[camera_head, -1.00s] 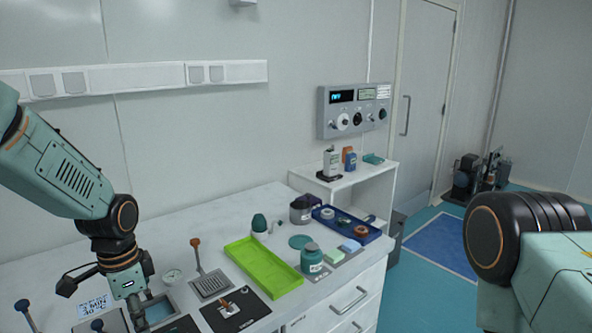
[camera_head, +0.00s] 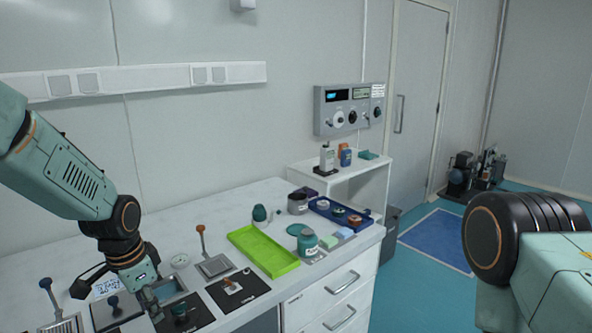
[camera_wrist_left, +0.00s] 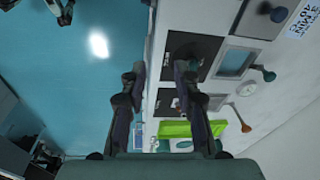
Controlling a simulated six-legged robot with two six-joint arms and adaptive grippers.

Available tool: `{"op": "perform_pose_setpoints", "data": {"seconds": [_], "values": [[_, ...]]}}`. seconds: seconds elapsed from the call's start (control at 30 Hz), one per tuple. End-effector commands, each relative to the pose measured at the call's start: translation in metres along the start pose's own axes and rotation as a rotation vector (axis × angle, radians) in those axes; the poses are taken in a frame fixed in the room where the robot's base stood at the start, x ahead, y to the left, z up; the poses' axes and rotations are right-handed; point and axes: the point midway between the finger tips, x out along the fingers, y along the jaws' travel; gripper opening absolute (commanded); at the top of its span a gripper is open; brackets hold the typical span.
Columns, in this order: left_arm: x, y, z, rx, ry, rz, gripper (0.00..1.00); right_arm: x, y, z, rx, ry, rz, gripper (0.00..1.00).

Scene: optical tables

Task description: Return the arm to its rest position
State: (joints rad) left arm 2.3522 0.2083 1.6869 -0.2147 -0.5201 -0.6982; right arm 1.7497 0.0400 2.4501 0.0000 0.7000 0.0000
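My left arm (camera_head: 70,175) comes in from the left in the head view and bends down at a dark wrist. My left gripper (camera_head: 151,302) points down over the front of the white table (camera_head: 215,205), beside a small blue bath (camera_head: 168,287). In the left wrist view my left gripper (camera_wrist_left: 158,90) has its two dark fingers apart, with nothing visible between them. My right arm (camera_head: 535,255) shows at the right with a dark joint and a pale green link. My right gripper is outside the head view.
Near the left gripper are a green-topped item on a black pad (camera_head: 206,318) and a lever with an orange knob (camera_head: 202,245). A lime tray (camera_head: 265,251), a teal jar (camera_head: 308,243) and a blue tray (camera_head: 350,228) lie further right. Open floor (camera_head: 415,300) lies right of the table.

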Motion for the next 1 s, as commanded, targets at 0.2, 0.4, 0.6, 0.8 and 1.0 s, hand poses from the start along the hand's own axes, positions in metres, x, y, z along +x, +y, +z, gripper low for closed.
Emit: {"op": "perform_pose_setpoints", "data": {"seconds": [0.2, 0.4, 0.6, 0.8, 1.0], "values": [[0.017, 0.006, -0.012, -0.162, 0.117, -0.052, 0.31, 0.002, 0.000, 0.000, 0.000, 0.001, 0.000, 0.40], [0.076, 0.045, 0.004, -0.386, 0.208, -0.066, 0.31, 0.019, 0.000, 0.000, 0.000, 0.001, 0.000, 0.40], [0.163, 0.120, 0.066, -0.626, 0.221, -0.049, 0.31, 0.052, 0.000, 0.000, 0.000, 0.000, 0.000, 0.40], [0.225, 0.200, 0.150, -0.771, 0.131, -0.034, 0.31, 0.086, 0.001, 0.000, 0.000, 0.000, 0.000, 0.40], [0.260, 0.270, 0.228, -0.774, -0.046, 0.007, 0.31, 0.114, 0.001, 0.000, 0.000, 0.000, 0.000, 0.40]]}}
